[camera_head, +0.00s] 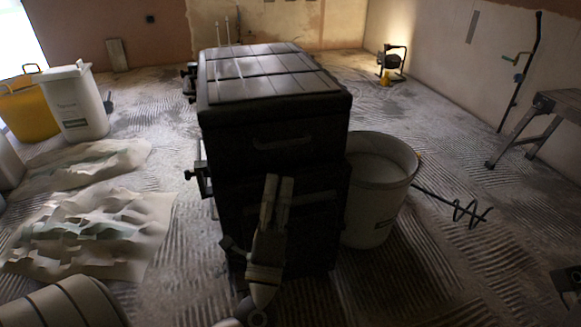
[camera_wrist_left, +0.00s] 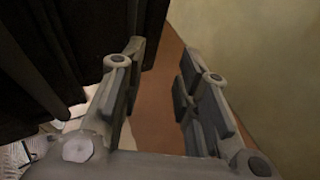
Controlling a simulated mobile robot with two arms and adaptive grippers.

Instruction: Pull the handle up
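A dark chest-like box (camera_head: 230,140) with a slatted top stands upright in the middle of the head view. A dark curved handle (camera_head: 283,144) sits on its upper front face. My left gripper (camera_head: 277,182) is in front of this face, below the handle, with its fingers pointing up. In the left wrist view the fingers (camera_wrist_left: 160,75) are apart with nothing between them. The box's lower front is partly hidden by my left arm. I cannot tell if the fingers touch the box.
A white bucket (camera_head: 375,215) stands close to the box's right side, with a spiral mixer rod (camera_head: 465,210) beside it. Crumpled sheets (camera_head: 90,225) lie on the left floor. A white tub (camera_head: 75,105) and yellow bucket (camera_head: 28,112) stand at back left. The right-hand floor is mostly open.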

